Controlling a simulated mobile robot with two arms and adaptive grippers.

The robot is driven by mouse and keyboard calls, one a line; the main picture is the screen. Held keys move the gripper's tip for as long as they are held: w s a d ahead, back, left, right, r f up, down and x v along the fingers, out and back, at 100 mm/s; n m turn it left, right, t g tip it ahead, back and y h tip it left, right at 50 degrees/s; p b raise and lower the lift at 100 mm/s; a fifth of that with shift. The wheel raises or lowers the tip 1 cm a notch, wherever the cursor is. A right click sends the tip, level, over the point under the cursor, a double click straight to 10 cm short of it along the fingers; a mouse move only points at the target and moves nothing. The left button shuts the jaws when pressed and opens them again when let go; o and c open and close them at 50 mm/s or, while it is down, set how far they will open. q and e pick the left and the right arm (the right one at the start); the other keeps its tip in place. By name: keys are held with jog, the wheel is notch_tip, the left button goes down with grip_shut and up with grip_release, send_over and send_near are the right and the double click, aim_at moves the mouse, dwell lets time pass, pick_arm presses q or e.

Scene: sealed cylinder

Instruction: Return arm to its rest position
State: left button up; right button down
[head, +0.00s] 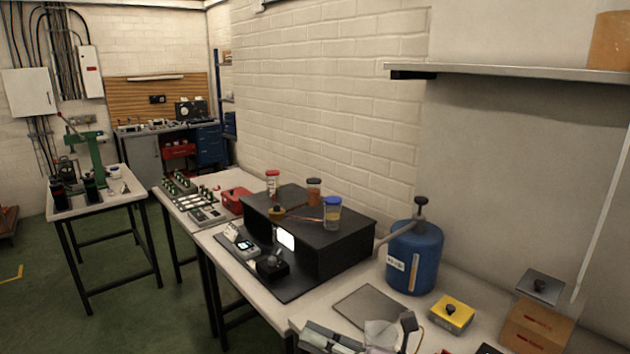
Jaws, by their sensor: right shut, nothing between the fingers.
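My right gripper (407,325) appears to be the grey and dark part at the bottom edge, only partly in view. It is shut with nothing held, above the near part of the bench and in front of a flat grey plate (372,306). My left gripper is not in view. A blue cylinder (414,262) with a black top knob and a white label stands upright on the bench, behind and apart from the right gripper.
A yellow box (451,314) and a cardboard-brown box (537,328) sit on the right of the bench. A shelf (520,71) juts from the wall above. A second table (130,192) stands at left. Green floor (110,325) is clear between.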

jog(key=w+d+m+t+h, duration=0.3)
jog(key=d+m+t+h, duration=0.8)
jog(key=m, duration=0.8)
jog(key=s+d+f+m+g+h, duration=0.2)
jog(key=d+f+m+h, duration=0.2)
jog(key=f+m, duration=0.2)
jog(key=s+d+f+m+g+h, duration=0.3)
jog(key=d+f+m+h, duration=0.15)
jog(key=f+m, duration=0.25)
jog(key=s+f+m+g+y, duration=0.1)
jog(key=s+f+m+g, duration=0.2)
jog(key=s, duration=0.4)
jog(key=s+f+m+g, duration=0.1)
jog(key=s+f+g, duration=0.3)
jog(key=s+f, duration=0.25)
jog(key=s+f+m+g+y, duration=0.1)
jog(key=s+f+m+g, duration=0.2)
jog(key=s, duration=0.5)
notch_tip(320, 180, down, 27)
jog(key=s+n+g+b, duration=0.1)
jog(key=g+b, duration=0.1)
jog(key=s+d+f+b, duration=0.1)
jog(key=s+d+f, duration=0.1)
jog(key=s+f, duration=0.6)
jog(key=s+d+f+g, duration=0.1)
jog(key=s+f, duration=0.8)
jog(key=f, duration=0.2)
jog(key=shift+s+d+f+b, duration=0.15)
jog(key=shift+d+f+b, duration=0.2)
jog(key=shift+d+b, duration=0.05)
